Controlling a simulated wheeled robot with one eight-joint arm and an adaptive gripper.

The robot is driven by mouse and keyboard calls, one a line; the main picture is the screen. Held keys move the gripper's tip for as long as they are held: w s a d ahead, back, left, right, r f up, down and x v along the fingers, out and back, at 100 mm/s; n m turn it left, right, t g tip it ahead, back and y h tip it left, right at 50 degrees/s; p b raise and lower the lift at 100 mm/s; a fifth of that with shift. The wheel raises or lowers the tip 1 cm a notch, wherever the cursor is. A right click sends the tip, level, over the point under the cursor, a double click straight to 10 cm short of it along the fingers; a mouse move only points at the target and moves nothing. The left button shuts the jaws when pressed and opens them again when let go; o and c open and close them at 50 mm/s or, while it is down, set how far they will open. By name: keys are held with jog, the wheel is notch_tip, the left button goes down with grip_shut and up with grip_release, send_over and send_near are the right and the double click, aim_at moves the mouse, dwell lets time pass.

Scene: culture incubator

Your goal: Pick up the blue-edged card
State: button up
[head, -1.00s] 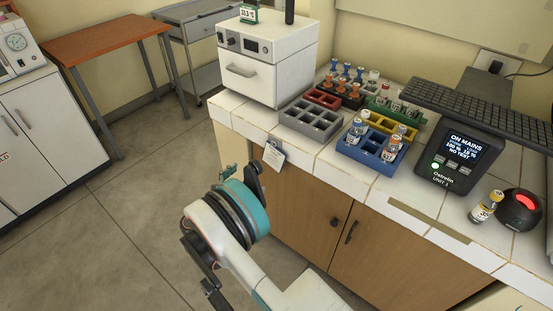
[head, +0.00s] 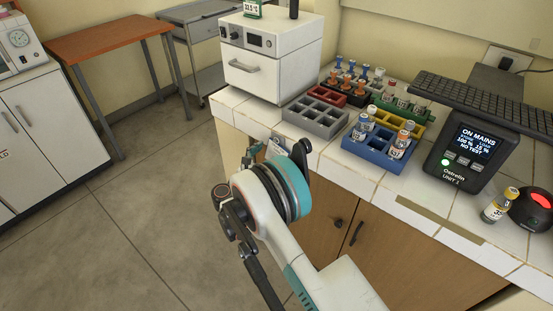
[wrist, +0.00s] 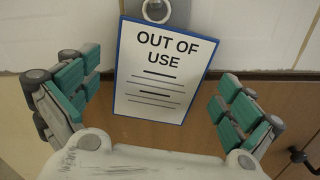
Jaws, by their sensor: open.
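The blue-edged card (wrist: 163,72) is white with a blue border and reads "OUT OF USE". In the wrist view it hangs, slightly tilted, from a ring or hook at its top, in front of the counter's edge and wooden cupboard. My gripper (wrist: 160,105) is open, with one green-padded finger on each side of the card and apart from it. In the head view a small part of the card (head: 273,148) shows at the counter's front edge, mostly hidden behind my wrist.
The tiled counter (head: 240,112) carries a white incubator (head: 270,75), a grey rack (head: 317,117), a blue rack (head: 372,150) with vials, and a black display unit (head: 462,150). A cupboard handle (wrist: 300,157) is at the wrist view's lower right. The floor at left is clear.

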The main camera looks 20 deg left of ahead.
jog(key=shift+w, duration=0.2)
jog(key=c, duration=0.8)
jog(key=shift+r, duration=0.15)
jog(key=shift+r+p, duration=0.35)
jog(key=shift+p, duration=0.3)
jog(key=p+v, duration=0.4)
jog(key=v, duration=1.4)
jog(key=shift+d+f, duration=0.1)
jog(key=shift+f, duration=0.05)
